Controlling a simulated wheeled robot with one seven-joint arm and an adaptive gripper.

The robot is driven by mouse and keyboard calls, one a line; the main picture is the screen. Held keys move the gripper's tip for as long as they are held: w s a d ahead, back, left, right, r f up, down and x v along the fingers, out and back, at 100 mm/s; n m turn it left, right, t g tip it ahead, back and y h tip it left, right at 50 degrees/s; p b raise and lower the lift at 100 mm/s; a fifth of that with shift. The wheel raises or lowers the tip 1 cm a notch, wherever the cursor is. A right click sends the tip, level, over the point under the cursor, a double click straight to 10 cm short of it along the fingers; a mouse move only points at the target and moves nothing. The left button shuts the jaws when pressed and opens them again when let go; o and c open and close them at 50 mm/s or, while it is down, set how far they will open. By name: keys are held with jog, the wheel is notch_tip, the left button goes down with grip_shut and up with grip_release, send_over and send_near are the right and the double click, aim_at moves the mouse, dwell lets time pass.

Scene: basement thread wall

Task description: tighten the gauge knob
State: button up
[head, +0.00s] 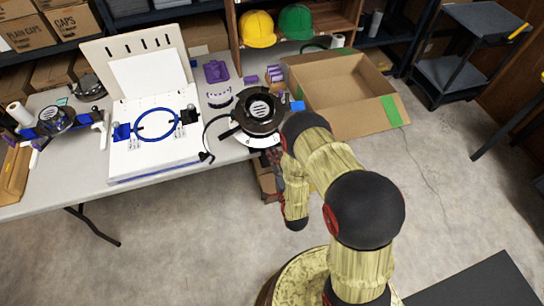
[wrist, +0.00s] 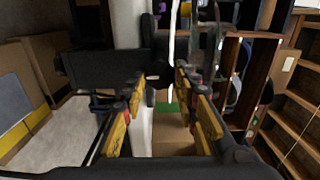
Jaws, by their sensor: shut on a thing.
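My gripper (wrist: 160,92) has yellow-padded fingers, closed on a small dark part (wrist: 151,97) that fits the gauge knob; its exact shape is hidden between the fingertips. A larger black body (wrist: 168,48) stands just beyond it in the wrist view. In the head view a round black device (head: 258,110) with a slotted light centre sits on a white base at the table's right end. My gripper is by the table's front edge just below this device, mostly hidden by my arm. I cannot tell the knob apart in the head view.
A white board with a blue ring (head: 155,124) lies left of the device on the grey table (head: 70,180). An open cardboard box (head: 345,90) is at the right. Yellow (head: 257,29) and green (head: 296,22) helmets sit on a shelf behind. Floor at the front left is clear.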

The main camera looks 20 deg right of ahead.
jog(key=o, duration=1.1)
jog(key=s, duration=0.7)
jog(key=shift+s, duration=0.25)
